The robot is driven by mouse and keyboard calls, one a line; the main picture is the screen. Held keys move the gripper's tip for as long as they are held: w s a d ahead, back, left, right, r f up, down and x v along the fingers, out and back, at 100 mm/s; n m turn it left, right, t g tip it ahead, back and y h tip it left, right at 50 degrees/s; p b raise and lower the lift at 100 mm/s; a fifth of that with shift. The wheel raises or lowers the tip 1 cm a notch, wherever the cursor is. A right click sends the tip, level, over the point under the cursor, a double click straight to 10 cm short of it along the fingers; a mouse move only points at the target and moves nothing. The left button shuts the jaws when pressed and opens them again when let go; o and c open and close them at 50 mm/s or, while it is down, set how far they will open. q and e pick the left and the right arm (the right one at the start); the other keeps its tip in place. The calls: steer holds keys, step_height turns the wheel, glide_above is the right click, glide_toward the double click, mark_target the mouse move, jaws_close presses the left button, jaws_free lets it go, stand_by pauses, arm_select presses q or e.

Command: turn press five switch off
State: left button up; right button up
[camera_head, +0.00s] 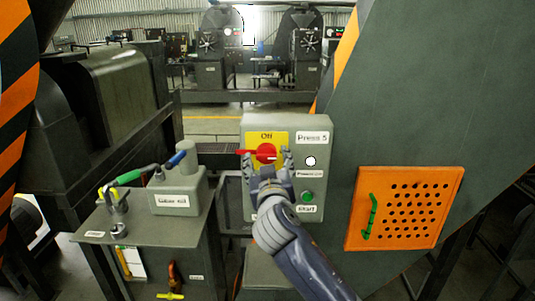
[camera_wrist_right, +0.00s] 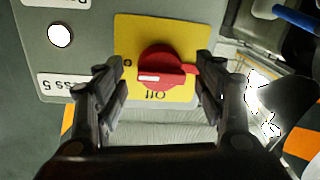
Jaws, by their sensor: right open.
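The press five switch is a red rotary knob (camera_head: 266,152) on a yellow plate (camera_head: 267,136) marked "Off" at the top. It sits on the grey "Press 5" control box (camera_head: 311,190). The knob's handle lies horizontal and points left in the head view. In the right wrist view the knob (camera_wrist_right: 166,70) shows upside down, its handle end close to one finger. My right gripper (camera_head: 266,158) is open, one finger on each side of the knob; I cannot tell if a finger touches it. My left gripper is not in view.
A white lamp (camera_head: 310,161) and a green start button (camera_head: 307,196) are on the same box. An orange perforated panel (camera_head: 405,208) with a green handle is at right. A valve cabinet (camera_head: 178,195) with green and blue levers stands at left.

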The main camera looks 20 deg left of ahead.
steer(key=shift+w+a, duration=0.15)
steer(key=shift+w, duration=0.45)
steer(key=shift+w+a, duration=0.15)
steer(key=shift+w, duration=0.15)
steer(key=c, duration=1.1)
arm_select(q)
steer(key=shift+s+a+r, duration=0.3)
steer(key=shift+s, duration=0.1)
arm_select(e)
steer(key=shift+o, duration=0.2)
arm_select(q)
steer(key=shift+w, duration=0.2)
